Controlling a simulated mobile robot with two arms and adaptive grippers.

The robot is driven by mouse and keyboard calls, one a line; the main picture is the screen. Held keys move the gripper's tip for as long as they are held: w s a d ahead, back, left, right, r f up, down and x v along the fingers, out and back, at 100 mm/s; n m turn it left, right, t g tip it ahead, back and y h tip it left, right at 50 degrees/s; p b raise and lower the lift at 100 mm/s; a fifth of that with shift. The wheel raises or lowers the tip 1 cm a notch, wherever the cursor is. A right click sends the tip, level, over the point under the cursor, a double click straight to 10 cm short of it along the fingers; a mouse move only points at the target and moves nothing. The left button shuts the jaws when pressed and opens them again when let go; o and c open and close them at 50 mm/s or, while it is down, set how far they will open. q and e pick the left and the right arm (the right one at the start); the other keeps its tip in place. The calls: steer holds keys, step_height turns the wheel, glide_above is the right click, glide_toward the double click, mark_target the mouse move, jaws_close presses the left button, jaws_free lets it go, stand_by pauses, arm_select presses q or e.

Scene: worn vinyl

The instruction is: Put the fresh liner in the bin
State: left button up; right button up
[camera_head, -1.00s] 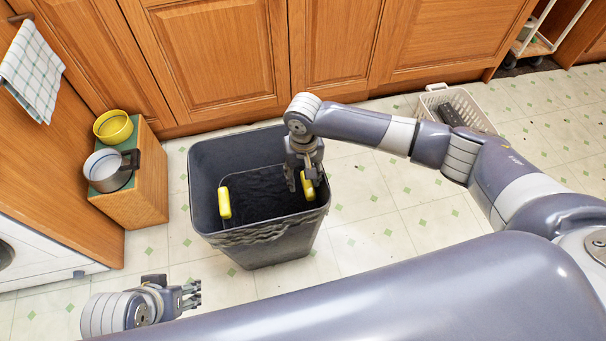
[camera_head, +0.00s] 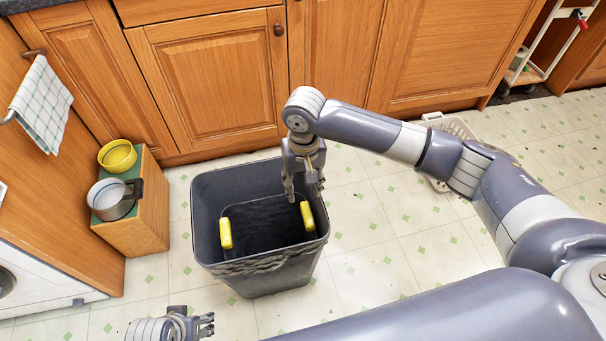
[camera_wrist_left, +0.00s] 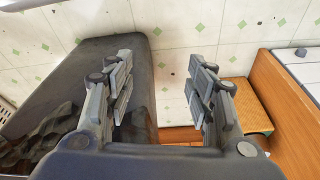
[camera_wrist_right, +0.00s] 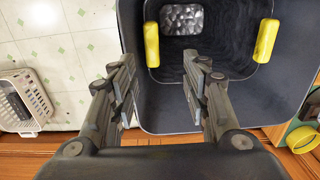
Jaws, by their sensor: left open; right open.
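The dark grey bin (camera_head: 205,205) stands upright on the floor. The black liner (camera_head: 265,225) lines its inside, and its crumpled edge shows along the front rim; in the left wrist view crumpled dark folds (camera_wrist_left: 42,135) hang at the bin. Two yellow grips, one left (camera_head: 225,233) and one right (camera_head: 307,216), sit inside the opening, joined by a thin wire. My right gripper (camera_head: 303,190) is open and empty, just above the right yellow grip, apart from it. My left gripper (camera_head: 208,325) is open and empty in front of the bin, low in the head view.
A small wooden stand (camera_head: 145,225) left of the bin holds a yellow bowl (camera_head: 117,156) and a metal pot (camera_head: 107,199). Wooden cupboards (camera_head: 210,80) stand close behind. A white basket (camera_head: 455,127) lies to the right.

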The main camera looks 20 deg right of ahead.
arm_select(q)
steer(key=shift+s+f, duration=0.1)
steer(key=shift+f, duration=1.15)
arm_select(e)
steer(key=shift+r, duration=1.25)
